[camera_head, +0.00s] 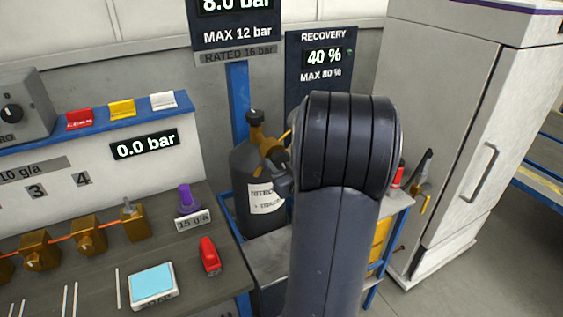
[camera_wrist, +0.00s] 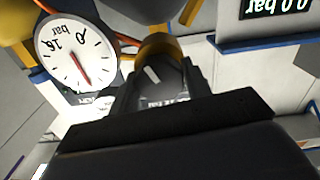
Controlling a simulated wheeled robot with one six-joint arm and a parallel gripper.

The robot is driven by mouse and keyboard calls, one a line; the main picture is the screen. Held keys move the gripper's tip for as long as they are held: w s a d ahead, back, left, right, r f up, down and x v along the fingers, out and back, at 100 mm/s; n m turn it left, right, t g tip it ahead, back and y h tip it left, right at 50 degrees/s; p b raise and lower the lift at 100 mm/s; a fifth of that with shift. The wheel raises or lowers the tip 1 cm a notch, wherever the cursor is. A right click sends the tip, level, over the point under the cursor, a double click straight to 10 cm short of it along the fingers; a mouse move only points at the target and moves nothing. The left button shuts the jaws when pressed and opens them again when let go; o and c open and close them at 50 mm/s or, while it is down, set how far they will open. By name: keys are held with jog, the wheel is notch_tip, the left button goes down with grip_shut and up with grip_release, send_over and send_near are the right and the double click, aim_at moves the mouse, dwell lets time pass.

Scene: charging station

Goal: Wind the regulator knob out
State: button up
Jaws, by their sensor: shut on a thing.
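The regulator knob (camera_wrist: 152,76) is dark with a white pointer mark and sits on a brass body (camera_wrist: 155,46) in the wrist view. My gripper (camera_wrist: 160,84) is shut on the knob, one finger on each side. A white dial gauge (camera_wrist: 76,50) with a red needle, marked 0 to 16 bar, is left of it and appears upside down. In the head view the brass regulator (camera_head: 270,148) sits by the dark gas cylinder (camera_head: 247,160). My arm hides most of the regulator, the knob and my gripper there.
The bench (camera_head: 75,270) at left holds brass valves, a red clip (camera_head: 209,255), a purple valve (camera_head: 187,198) and a blue-topped scale (camera_head: 152,285). Its display (camera_head: 144,144) reads 0.0 bar. The recovery sign (camera_head: 322,60) reads 40 %. A tall white cabinet (camera_head: 440,130) stands right.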

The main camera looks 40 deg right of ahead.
jog(key=c, duration=0.4)
jog(key=shift+f+b, duration=0.1)
jog(key=shift+b, duration=0.3)
